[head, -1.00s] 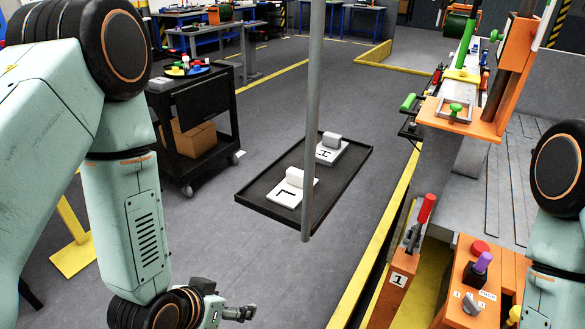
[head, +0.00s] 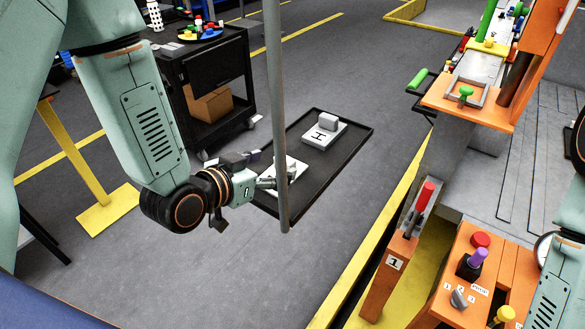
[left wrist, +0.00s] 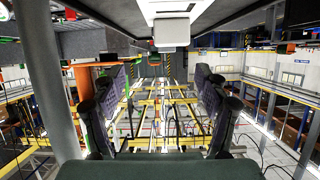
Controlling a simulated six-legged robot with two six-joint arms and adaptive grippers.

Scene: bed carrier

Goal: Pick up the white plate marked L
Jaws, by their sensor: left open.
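The white plate marked L (head: 298,167) lies on the near end of a black tray (head: 299,208). My left gripper and a grey pole hide much of it and its letter. My left gripper (head: 263,169) is open and at the plate's left side, with nothing seen between its fingers. In the left wrist view the open fingers (left wrist: 152,100) stand apart; a white plate (left wrist: 160,8) with its raised block (left wrist: 172,32) shows at the top, beyond them. I cannot tell whether the fingers touch the plate. My right gripper is out of view.
A second white plate marked H (head: 325,134) lies on the tray's far end. A grey vertical pole (head: 276,110) stands in front of the tray. A black cart (head: 215,85) with a cardboard box stands behind left. An orange control stand (head: 400,250) is at right.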

